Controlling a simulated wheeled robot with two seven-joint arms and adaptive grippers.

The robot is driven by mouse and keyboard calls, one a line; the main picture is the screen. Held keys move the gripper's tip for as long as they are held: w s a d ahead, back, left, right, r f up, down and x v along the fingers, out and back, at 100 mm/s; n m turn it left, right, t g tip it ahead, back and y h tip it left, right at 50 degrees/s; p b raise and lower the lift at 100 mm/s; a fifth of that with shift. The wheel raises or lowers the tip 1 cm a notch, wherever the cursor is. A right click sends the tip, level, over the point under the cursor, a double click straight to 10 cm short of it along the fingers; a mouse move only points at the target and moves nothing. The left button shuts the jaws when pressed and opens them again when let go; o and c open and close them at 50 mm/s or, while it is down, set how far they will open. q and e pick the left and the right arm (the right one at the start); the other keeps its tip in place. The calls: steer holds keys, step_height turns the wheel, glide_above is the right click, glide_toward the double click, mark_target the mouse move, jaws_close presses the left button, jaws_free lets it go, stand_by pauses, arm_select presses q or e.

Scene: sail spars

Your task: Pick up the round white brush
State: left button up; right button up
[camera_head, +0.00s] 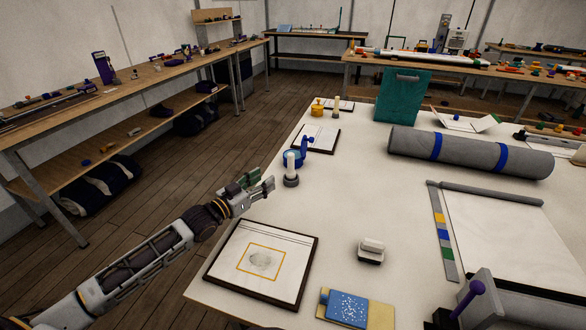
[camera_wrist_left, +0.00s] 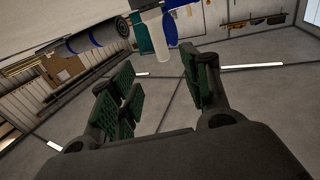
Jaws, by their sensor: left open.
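A round white brush (camera_head: 291,163), a white upright cylinder on a dark round base (camera_head: 291,181), stands near the left edge of the white table (camera_head: 340,205). My left gripper (camera_head: 268,187) is open and empty, just left of the brush and apart from it. In the left wrist view, its green-padded fingers (camera_wrist_left: 162,92) are spread with nothing between them. A pale cylinder (camera_wrist_left: 158,38) shows beyond them; I cannot tell for sure that it is the brush. My right gripper is not in view.
A blue container (camera_head: 296,156) stands right behind the brush. A framed sheet (camera_head: 290,238) lies in front, with a white block on a dark base (camera_head: 371,247) to its right. A grey roll (camera_head: 470,154) lies across the right. The table between is clear.

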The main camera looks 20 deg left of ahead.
mark_target(291, 168)
arm_select(q)
steer(key=shift+w, duration=0.4)
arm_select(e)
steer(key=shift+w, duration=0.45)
arm_select(q)
steer(key=shift+w, duration=0.1)
steer(key=shift+x, duration=4.2)
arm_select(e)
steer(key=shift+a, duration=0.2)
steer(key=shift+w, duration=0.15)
